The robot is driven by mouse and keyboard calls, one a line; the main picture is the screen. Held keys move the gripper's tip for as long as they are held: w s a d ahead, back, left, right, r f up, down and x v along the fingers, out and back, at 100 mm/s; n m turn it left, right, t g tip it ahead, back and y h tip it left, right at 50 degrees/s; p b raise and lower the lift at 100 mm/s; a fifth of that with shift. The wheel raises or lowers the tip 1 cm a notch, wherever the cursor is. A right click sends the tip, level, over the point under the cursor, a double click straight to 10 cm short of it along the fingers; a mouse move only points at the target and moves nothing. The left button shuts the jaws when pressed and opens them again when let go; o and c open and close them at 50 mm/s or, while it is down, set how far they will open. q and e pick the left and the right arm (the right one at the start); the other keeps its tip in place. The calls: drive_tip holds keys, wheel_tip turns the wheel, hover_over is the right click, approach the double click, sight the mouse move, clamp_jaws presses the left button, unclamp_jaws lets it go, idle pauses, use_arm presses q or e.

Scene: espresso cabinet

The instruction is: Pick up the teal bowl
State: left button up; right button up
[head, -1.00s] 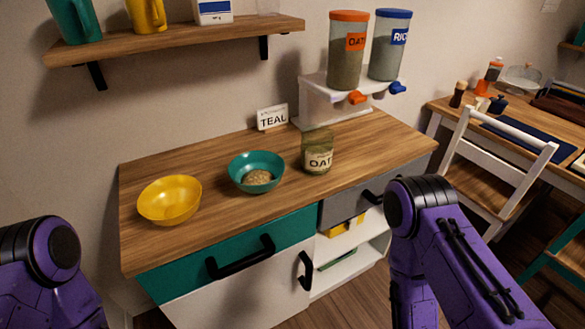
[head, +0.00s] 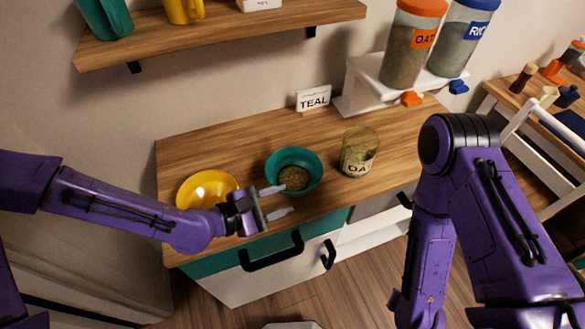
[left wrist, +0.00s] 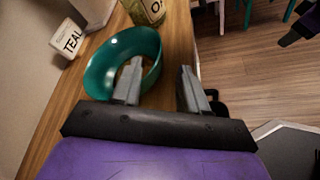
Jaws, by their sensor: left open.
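The teal bowl (head: 284,157) stands upright on the wooden cabinet top with some oats inside it. It also shows in the left wrist view (left wrist: 101,74), just ahead of the fingers. My left gripper (head: 282,201) is open, its fingers pointing right at the bowl's near side. I cannot tell whether a finger touches the bowl.
A yellow bowl (head: 205,185) sits left, partly behind my left arm. An oat jar (head: 359,152) stands right of the teal bowl. A TEAL sign (head: 313,99) and dispensers (head: 412,45) are behind. A shelf (head: 215,32) hangs above. A drawer handle (head: 271,253) juts out in front.

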sight(300, 193)
use_arm(q)
drive_tip(key=shift+w+d+f, duration=0.1)
drive_tip(key=shift+d, duration=0.95)
drive_tip(key=w+d+f, duration=0.1)
drive_tip(key=w+d+f+p, duration=0.1)
drive_tip(key=w+d, duration=0.1)
drive_tip(key=shift+w, duration=0.2)
drive_tip(key=shift+d+f, duration=0.1)
drive_tip(key=shift+d, duration=0.15)
drive_tip(key=shift+s, duration=0.3)
drive_tip(key=shift+w+a, duration=0.1)
clamp_jaws()
